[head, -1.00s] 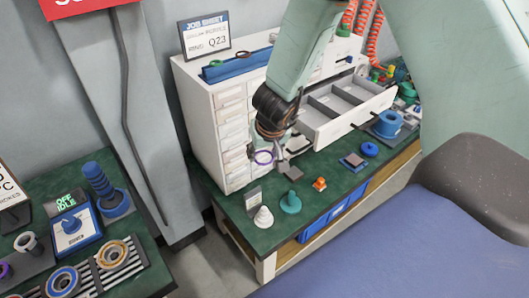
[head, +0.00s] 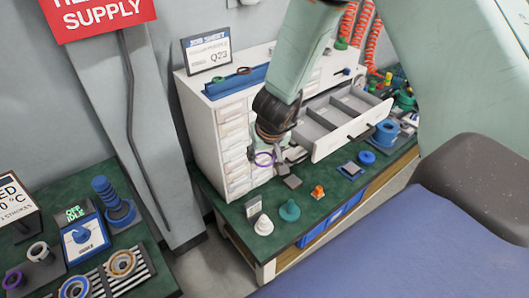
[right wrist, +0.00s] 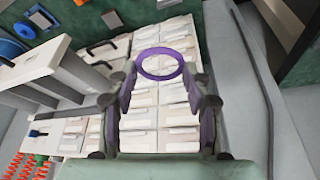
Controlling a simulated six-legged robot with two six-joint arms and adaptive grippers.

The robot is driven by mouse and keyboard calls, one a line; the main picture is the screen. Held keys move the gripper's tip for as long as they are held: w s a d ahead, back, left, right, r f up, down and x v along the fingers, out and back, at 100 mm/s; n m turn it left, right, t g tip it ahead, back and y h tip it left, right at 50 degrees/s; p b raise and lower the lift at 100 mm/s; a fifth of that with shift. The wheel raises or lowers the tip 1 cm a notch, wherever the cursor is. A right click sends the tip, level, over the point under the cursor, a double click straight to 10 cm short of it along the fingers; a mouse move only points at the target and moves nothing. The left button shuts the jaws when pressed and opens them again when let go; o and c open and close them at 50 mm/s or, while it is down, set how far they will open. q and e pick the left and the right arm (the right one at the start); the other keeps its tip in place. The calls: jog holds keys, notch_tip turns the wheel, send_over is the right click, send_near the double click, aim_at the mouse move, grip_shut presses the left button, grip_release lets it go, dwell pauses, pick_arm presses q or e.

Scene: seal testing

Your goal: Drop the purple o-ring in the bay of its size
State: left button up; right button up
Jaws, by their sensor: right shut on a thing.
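The purple o-ring (head: 257,160) is in my right gripper (head: 278,158), in front of the white drawer cabinet (head: 207,130). In the right wrist view the ring (right wrist: 160,78) spans the fingertips of the gripper (right wrist: 160,72), above the cabinet's drawer fronts. An open drawer (head: 345,136) stands out to the right, divided into several bays that look empty. The ring is outside the drawer, to its left and lower in the picture. The job sheet (head: 207,51) on the cabinet shows Q23. My left gripper is out of view.
A green bench (head: 320,182) holds a white cone (head: 264,225), a teal cone (head: 289,210), an orange part (head: 318,192) and a blue spool (head: 386,132). A second bench at left carries a blue device (head: 82,235) and several rings. My arm covers part of the cabinet and drawer.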

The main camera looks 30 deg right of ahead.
jog(key=shift+r+p, duration=1.5)
